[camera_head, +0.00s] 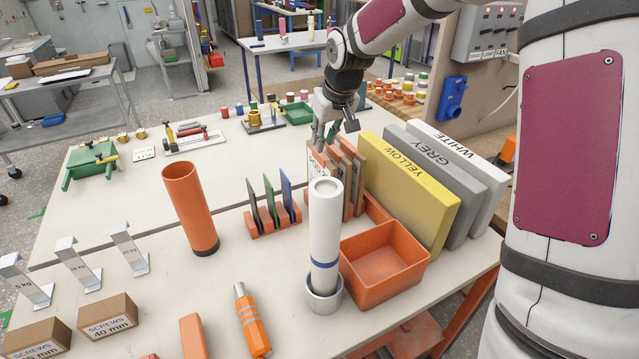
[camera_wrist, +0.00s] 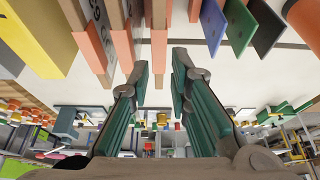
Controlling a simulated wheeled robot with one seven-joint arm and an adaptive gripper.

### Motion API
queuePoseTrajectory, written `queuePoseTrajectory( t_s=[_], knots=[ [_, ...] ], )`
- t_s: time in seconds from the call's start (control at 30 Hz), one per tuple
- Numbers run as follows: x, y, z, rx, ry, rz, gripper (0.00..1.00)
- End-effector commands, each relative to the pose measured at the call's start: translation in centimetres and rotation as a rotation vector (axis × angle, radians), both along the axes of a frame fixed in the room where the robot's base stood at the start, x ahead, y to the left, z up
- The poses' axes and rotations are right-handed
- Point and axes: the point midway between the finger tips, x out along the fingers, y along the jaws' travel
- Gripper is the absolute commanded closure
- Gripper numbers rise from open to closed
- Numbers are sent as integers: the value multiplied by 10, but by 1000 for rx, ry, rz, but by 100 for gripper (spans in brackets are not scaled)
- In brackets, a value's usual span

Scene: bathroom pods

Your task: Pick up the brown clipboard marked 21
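Several brown clipboards (camera_head: 347,172) stand upright side by side in an orange rack (camera_head: 376,208) in the head view. The leftmost clipboard (camera_head: 316,168) carries a pale label too small to read. My gripper (camera_head: 325,138) points down over the tops of the left clipboards, partly hiding them. In the wrist view, my gripper (camera_wrist: 162,72) has its two fingers apart. One brown clipboard (camera_wrist: 159,18) shows edge-on beyond the gap between the fingertips, and I cannot tell whether they straddle it. Another clipboard (camera_wrist: 88,22) at the left shows a marking I cannot read clearly.
Yellow (camera_head: 408,190), grey (camera_head: 445,172) and white (camera_head: 478,160) boards stand close on the right. Thin dark boards (camera_head: 268,200) stand in a rack on the left. A white roll (camera_head: 325,225) and an orange bin (camera_head: 384,283) stand in front.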

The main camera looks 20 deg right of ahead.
Motion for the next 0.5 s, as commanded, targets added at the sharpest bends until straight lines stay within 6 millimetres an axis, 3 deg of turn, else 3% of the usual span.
queuePoseTrajectory(
  t_s=[0.2, 0.5],
  knots=[
    [14, 3, -37, 1, 2, 0, 82],
    [21, 5, -57, 1, 2, -1, 82]
  ],
)
